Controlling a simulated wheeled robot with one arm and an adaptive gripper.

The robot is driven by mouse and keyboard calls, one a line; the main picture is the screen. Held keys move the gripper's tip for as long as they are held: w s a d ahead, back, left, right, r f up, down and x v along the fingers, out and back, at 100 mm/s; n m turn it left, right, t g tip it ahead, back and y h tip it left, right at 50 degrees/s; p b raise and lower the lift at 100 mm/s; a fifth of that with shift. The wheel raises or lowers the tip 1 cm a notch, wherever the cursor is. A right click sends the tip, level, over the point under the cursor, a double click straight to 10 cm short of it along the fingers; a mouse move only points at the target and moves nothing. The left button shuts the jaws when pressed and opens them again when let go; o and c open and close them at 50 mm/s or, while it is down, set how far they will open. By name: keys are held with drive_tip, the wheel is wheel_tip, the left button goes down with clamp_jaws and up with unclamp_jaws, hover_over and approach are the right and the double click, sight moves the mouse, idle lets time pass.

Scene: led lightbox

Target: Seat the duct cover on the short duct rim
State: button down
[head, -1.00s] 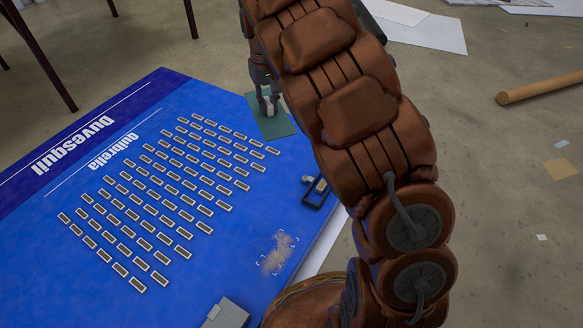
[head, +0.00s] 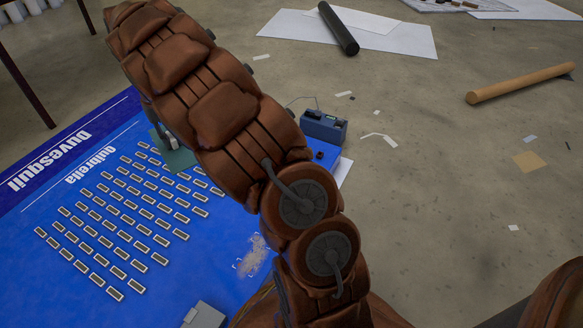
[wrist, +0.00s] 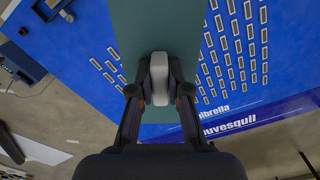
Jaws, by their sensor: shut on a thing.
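My gripper (wrist: 159,85) is shut on a pale grey grip block (wrist: 158,72) in the wrist view. Behind the block is a flat teal plate (wrist: 155,22); it seems to be the duct cover, with the block on it. In the head view the teal plate (head: 180,160) shows over the upper LED rows of the blue panel, partly hidden by my arm. I cannot tell its height above the panel. A dark frame with a pale part (wrist: 50,8) shows at the upper left of the wrist view; it may be the duct rim, but I cannot tell.
The blue panel (head: 150,300) carries rows of small LED modules (head: 112,222). A blue box with black fittings (head: 323,127) stands by the panel's right edge. A grey box (head: 205,316) sits at the near edge. Rolls and paper lie on the floor to the right.

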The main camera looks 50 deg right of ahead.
drive_tip(key=s+d+f+m+b, duration=0.1)
drive_tip(key=s+d+f+m, duration=0.2)
drive_tip(key=d+f, duration=0.7)
drive_tip(key=s+d+f+m+b, duration=0.1)
drive_tip(key=s+d+f+m, duration=0.2)
drive_tip(key=d+f, duration=0.8)
drive_tip(key=s+d+f+m+b, duration=0.1)
drive_tip(key=s+d+f+m, duration=0.2)
drive_tip(key=d+f+m, duration=0.3)
drive_tip(key=d+f, duration=0.5)
drive_tip(key=d, duration=0.5)
drive_tip(key=shift+s+m, duration=0.35)
drive_tip(key=shift+m, duration=0.05)
drive_tip(key=shift+a, duration=0.15)
drive_tip(key=shift+f+p, duration=0.45)
drive_tip(key=shift+f, duration=3.4)
drive_tip(key=shift+f, duration=1.15)
drive_tip(key=c, duration=1.1)
unclamp_jaws()
drive_tip(key=shift+o, duration=0.2)
